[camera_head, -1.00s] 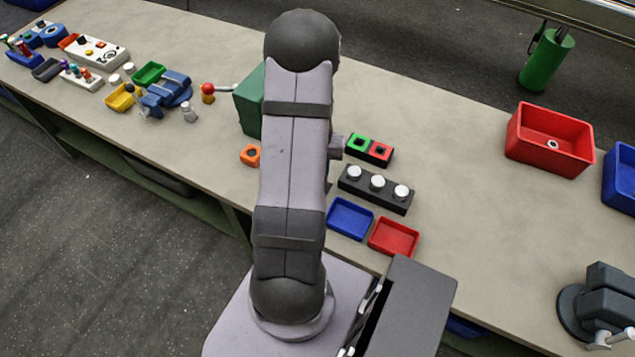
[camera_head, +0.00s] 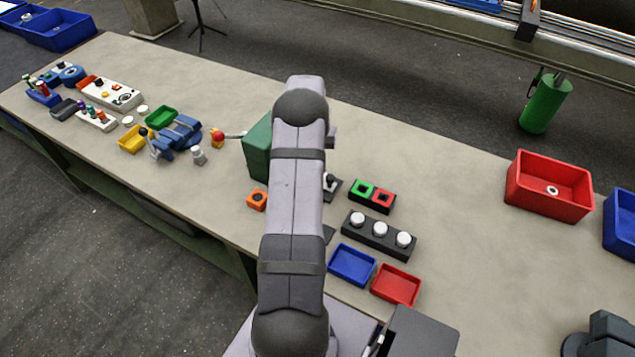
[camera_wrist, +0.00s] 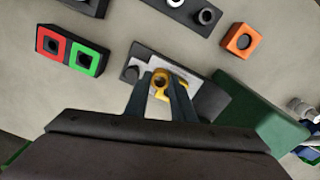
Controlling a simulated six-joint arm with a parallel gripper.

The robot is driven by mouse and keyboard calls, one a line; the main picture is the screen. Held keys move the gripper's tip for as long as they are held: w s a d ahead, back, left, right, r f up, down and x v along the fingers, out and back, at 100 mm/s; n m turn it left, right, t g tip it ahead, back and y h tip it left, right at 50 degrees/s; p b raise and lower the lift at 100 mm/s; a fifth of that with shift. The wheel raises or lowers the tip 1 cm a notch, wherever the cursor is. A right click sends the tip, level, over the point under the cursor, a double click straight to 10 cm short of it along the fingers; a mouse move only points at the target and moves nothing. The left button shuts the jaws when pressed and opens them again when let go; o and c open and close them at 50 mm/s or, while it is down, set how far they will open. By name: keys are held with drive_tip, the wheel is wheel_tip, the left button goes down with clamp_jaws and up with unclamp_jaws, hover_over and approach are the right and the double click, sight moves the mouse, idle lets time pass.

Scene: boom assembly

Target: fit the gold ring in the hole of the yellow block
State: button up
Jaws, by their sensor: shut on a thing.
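The gold ring (camera_wrist: 161,82) is between the fingers of my gripper (camera_wrist: 164,88) in the wrist view, with its hole facing the camera. My gripper is shut on it. It is seen over a grey plate, and I cannot tell whether it touches it. No clearly yellow block with a hole shows. An orange block (camera_wrist: 242,38) with a dark round hole stands apart from the gripper, at the upper right of the wrist view. It also shows left of my arm in the head view (camera_head: 257,199). My arm hides the gripper and ring in the head view.
A grey plate (camera_wrist: 209,100) with a dark knob lies under the fingers. A green box (camera_head: 257,148) stands close beside it. Red and green blocks (camera_head: 373,196), a black strip with white knobs (camera_head: 379,234) and blue and red trays (camera_head: 352,264) lie right of my arm.

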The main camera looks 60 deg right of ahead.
drive_tip(key=w+d+r+p, duration=0.1)
drive_tip(key=w+d+r, duration=0.2)
drive_tip(key=w, duration=0.1)
drive_tip(key=shift+r, duration=0.25)
drive_tip(key=shift+w+f, duration=0.1)
drive_tip(key=shift+f+b, duration=1.2)
drive_tip(key=shift+f, duration=1.15)
drive_tip(key=shift+f+b, duration=1.05)
drive_tip(key=shift+b, duration=0.1)
idle(0.7)
